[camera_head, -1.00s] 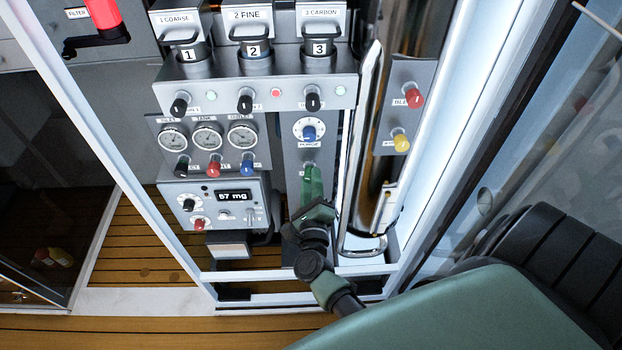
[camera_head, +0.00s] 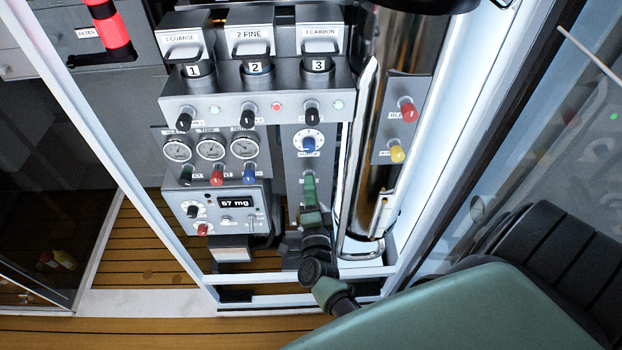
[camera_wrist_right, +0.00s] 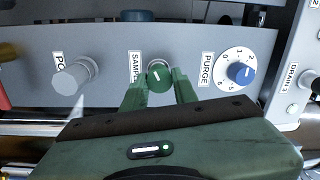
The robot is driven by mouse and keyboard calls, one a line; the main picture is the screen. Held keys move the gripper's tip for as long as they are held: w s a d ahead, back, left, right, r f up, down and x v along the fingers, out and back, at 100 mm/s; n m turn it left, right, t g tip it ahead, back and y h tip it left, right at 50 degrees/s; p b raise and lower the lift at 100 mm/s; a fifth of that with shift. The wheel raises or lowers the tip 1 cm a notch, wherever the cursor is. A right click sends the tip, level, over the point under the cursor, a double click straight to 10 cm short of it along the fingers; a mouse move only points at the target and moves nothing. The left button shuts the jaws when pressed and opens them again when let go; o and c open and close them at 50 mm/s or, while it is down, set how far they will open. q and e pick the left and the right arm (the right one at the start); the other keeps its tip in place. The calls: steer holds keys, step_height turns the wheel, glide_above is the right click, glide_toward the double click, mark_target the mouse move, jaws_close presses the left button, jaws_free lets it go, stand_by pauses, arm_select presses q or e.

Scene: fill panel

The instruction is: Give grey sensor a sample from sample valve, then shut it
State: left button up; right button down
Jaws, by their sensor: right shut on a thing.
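The sample valve is a round green knob (camera_wrist_right: 159,77) with a white mark beside a partly covered "SAMPLE" label in the right wrist view. My right gripper (camera_wrist_right: 160,88) is shut on it, one green finger on each side. In the head view my right gripper (camera_head: 309,192) stands at the lower middle panel and hides the knob. A grey box with a lit mg display (camera_head: 236,203) is left of it and looks like the grey sensor; I cannot confirm this. My left gripper is not in view.
A blue purge dial (camera_wrist_right: 241,72) sits beside the valve; a grey cylindrical knob (camera_wrist_right: 75,77) with a partly hidden label is on its other side. A shiny metal cylinder (camera_head: 385,120) stands close to the right. Three gauges (camera_head: 211,147) are at the left.

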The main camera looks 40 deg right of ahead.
steer(key=shift+f+n, duration=0.15)
steer(key=shift+n, duration=0.45)
steer(key=c, duration=1.1)
jaws_free()
